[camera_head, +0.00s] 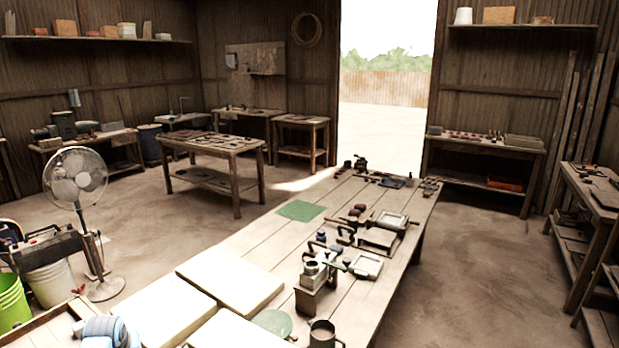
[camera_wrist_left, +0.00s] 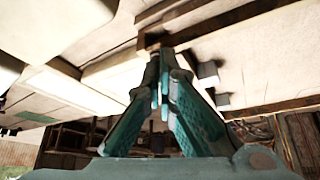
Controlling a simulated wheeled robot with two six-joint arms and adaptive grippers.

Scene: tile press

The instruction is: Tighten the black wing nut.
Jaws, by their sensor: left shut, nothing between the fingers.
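I cannot make out the black wing nut in either view. On the long wooden table (camera_head: 390,300) in the head view, a small press-like device (camera_head: 315,283) stands near the front right, with a green-handled part beside it. A framed tile mould (camera_head: 367,265) lies just right of it, and another frame (camera_head: 391,221) lies farther back. My left gripper (camera_wrist_left: 163,66) shows in the left wrist view with its teal fingers together and nothing between them. It is apart from the objects on the table. My right gripper is in neither view.
Pale slabs (camera_head: 230,277) cover the table's near left, beside a green plate (camera_head: 272,322) and a dark mug (camera_head: 323,335). A green mat (camera_head: 301,210) lies farther back. A fan (camera_head: 76,182) and buckets stand on the left floor. The floor right of the table is clear.

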